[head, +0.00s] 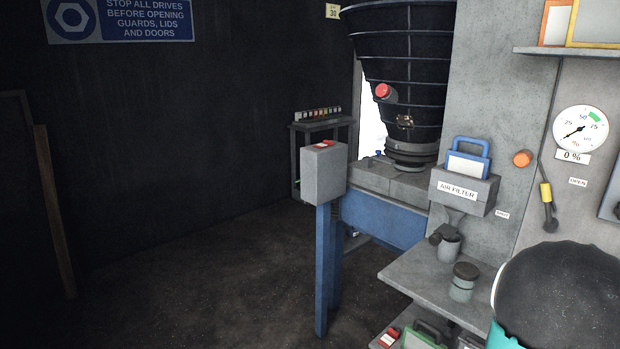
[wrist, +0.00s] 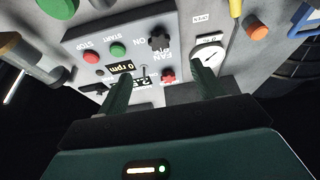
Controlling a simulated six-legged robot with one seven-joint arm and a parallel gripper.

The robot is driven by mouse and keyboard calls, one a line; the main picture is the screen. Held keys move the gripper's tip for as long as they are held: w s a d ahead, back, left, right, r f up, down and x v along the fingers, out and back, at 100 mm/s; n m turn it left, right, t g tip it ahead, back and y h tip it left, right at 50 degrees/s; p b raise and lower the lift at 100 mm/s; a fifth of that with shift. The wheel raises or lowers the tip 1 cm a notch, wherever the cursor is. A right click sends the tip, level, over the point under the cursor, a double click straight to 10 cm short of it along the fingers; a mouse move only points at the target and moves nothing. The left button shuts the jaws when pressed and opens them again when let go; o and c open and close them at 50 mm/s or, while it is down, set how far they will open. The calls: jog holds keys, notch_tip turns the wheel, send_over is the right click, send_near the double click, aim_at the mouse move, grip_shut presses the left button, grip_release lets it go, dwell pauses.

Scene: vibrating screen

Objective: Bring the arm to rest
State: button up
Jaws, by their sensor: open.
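My gripper (wrist: 160,82) shows in the wrist view with its two dark green fingers apart and nothing between them. The fingers point toward a grey control panel (wrist: 85,43), which appears upside down. The panel has a red stop button (wrist: 92,57), a green start button (wrist: 117,49), a black fan knob (wrist: 158,39), a red knob (wrist: 168,76) and a 0 rpm display (wrist: 122,67). The fingertips overlap the panel's lower part in the picture; I cannot tell how far off they are. My gripper's fingers do not show in the head view.
In the head view, a grey shelf (head: 425,282) with a small lidded jar (head: 463,282) stands at lower right. The air filter box (head: 463,190), a gauge (head: 581,133) and a blue-legged post with a grey box (head: 324,172) are nearby. Dark floor (head: 190,290) at left is clear.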

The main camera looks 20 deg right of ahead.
jog(key=w+a+f+n+t+y, duration=0.1)
jog(key=w+a+f+n+y, duration=0.1)
jog(key=w+a+y, duration=0.9)
jog(key=w+a+f+n+y, duration=0.1)
jog(key=w+a+n+y, duration=0.1)
jog(key=a, duration=0.8)
jog(key=w+a+n+y, duration=0.1)
jog(key=w+a, duration=0.2)
jog(key=a, duration=0.8)
jog(key=s+a+f+n+g+y, duration=0.1)
jog(key=s+a+n+g+y, duration=0.1)
jog(key=s+a, duration=0.3)
jog(key=s+a+f+n+g+y, duration=0.1)
jog(key=s+a, duration=0.4)
jog(key=a, duration=0.6)
jog(key=s+a+f+n+g+y, duration=0.2)
jog(key=s+a, duration=0.4)
jog(key=a, duration=0.3)
jog(key=shift+f+n+g+y, duration=0.15)
jog(key=shift+n+g+y, duration=0.25)
jog(key=shift+n, duration=0.8)
jog(key=shift+d, duration=0.1)
jog(key=c, duration=0.7)
jog(key=shift+d, duration=0.15)
